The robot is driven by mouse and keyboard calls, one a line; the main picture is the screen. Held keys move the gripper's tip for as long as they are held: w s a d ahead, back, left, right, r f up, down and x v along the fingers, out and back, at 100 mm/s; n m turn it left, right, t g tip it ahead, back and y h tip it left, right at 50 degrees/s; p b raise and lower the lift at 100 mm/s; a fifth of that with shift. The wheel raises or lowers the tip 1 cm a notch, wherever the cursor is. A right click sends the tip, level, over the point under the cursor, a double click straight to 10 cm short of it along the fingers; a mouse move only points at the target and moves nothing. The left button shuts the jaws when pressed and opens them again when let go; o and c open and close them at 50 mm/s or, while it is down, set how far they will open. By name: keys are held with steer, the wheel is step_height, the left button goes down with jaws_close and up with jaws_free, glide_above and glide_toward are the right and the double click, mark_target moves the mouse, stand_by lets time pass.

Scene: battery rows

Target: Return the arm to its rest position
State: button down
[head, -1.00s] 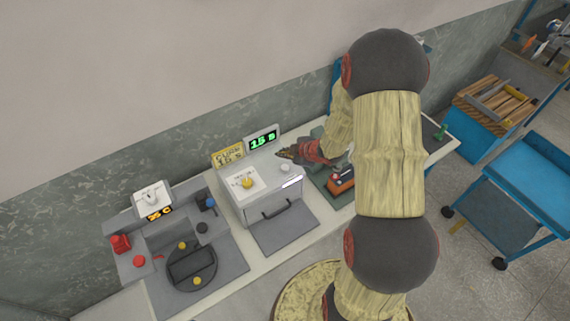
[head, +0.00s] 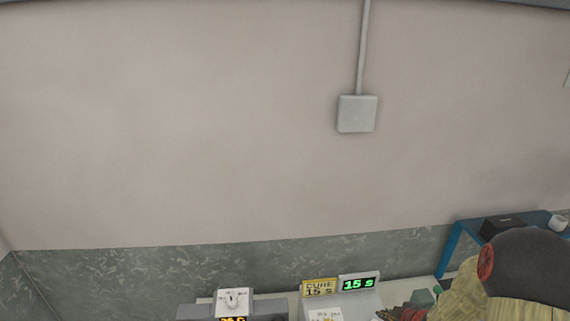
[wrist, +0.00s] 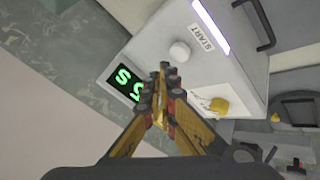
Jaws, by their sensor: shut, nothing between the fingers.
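My gripper (wrist: 160,90) is shut and empty in the wrist view. Its fingertips appear over the top of a white box-shaped machine (wrist: 165,50) with a white knob, a yellow knob, a START label and a green display (wrist: 127,84). Whether the fingers touch the machine cannot be told. In the head view my arm (head: 525,265) fills the lower right corner. Part of my gripper (head: 408,312) shows at the bottom edge, to the right of the display reading 15 s (head: 358,283); its fingertips are hard to make out there.
A yellow CURE 15 s sign (head: 319,287) stands beside the display. A grey unit with a white dial (head: 233,300) is to its left. A blue stand (head: 460,235) with a dark box is at the right. A grey wall box (head: 357,113) hangs above. The wall area is open.

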steer(key=s+d+f+m+g+h, duration=0.2)
steer(key=s+d+m+g, duration=0.15)
steer(key=s, duration=0.25)
steer(key=s+d+r+m+g+h+b, duration=0.2)
steer(key=s+r+m+b, duration=0.25)
steer(key=s, duration=0.35)
steer(key=s+a+r+t+y+b, duration=0.1)
steer(key=s+a+r+b, duration=0.2)
steer(key=a, duration=0.4)
steer(key=s+a+r+m+t+y+b, duration=0.1)
steer(key=s+a+r+b, duration=0.2)
steer(key=a+b, duration=0.4)
steer(key=s+a+r+m+t+b, duration=0.1)
steer(key=s+a+r+b, duration=0.2)
steer(key=a, duration=0.6)
steer(key=s+b, duration=0.2)
steer(key=b, duration=0.1)
steer(key=shift+s+a+y, duration=0.2)
steer(key=shift+s+y, duration=0.1)
steer(key=shift+y, duration=0.1)
